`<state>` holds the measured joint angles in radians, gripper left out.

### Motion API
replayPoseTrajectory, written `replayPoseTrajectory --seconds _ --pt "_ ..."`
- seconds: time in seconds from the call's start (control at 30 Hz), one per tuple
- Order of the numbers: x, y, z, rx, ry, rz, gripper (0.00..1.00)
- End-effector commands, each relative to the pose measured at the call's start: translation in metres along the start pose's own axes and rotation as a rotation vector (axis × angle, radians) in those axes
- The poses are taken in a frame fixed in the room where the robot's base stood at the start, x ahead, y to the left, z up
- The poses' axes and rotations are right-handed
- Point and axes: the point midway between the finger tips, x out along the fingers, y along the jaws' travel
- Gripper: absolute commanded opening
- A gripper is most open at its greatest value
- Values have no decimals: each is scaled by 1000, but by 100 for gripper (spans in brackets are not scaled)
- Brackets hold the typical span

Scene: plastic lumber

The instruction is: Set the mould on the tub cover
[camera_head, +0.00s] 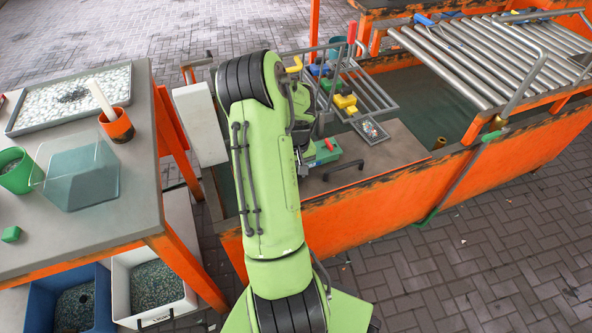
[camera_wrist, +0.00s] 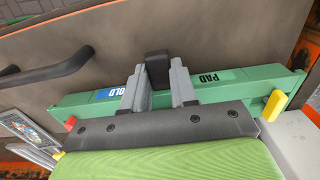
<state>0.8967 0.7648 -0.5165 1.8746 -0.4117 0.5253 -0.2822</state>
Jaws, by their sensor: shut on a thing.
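My gripper (camera_wrist: 158,82) is shut on the knob, one grey finger on each side. In the head view part of the green bar (camera_head: 325,151) shows beside my arm, which hides the rest. The tub cover looks like the grey-brown board (camera_head: 395,150) with a black handle, on the orange tub. I cannot tell whether bar and board touch.
The black handle (camera_head: 344,170) stands up from the board. A small tray of chips (camera_head: 370,130) and a wire rack (camera_head: 372,92) with coloured pieces lie behind. Metal rollers (camera_head: 470,55) cover the tub's far right. A grey table (camera_head: 130,205) stands left.

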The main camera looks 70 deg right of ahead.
Motion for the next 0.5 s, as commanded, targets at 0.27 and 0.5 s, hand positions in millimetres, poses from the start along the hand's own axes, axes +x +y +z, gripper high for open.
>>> replayPoseTrajectory --seconds 0.27,0.5 --pt "-1 1 -1 0 5 2 0" --pt "3 1 -1 0 4 2 0"
